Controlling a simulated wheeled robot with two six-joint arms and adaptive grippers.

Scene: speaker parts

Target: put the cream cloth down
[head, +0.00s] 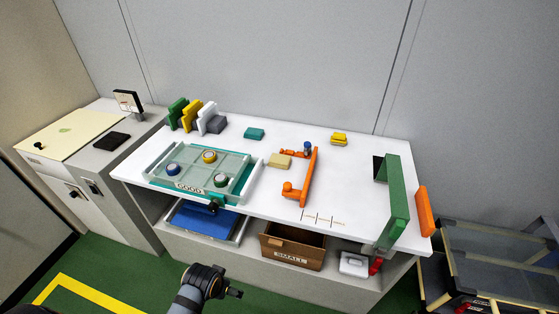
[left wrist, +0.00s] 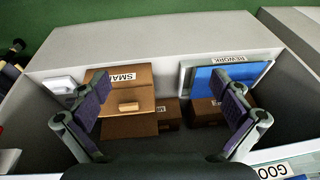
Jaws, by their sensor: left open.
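The cream cloth (head: 279,160) is a small folded pad lying flat on the white table, between the teal-framed tray and the orange bracket. My left gripper (head: 236,293) is low in front of the table, well apart from the cloth. In the left wrist view the left gripper (left wrist: 165,110) has its two fingers spread wide, with nothing held between them. A small tan piece (left wrist: 128,106) shows at the cardboard box there; I cannot tell what it is. My right gripper is in neither view.
The teal-framed GOOD tray (head: 190,187) holds several round parts. Teal (head: 254,133) and yellow (head: 339,138) pads lie behind. An orange bracket (head: 313,175) and green frame (head: 398,190) stand right. Below are a SMALL box (head: 292,256) and blue tray (head: 203,220).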

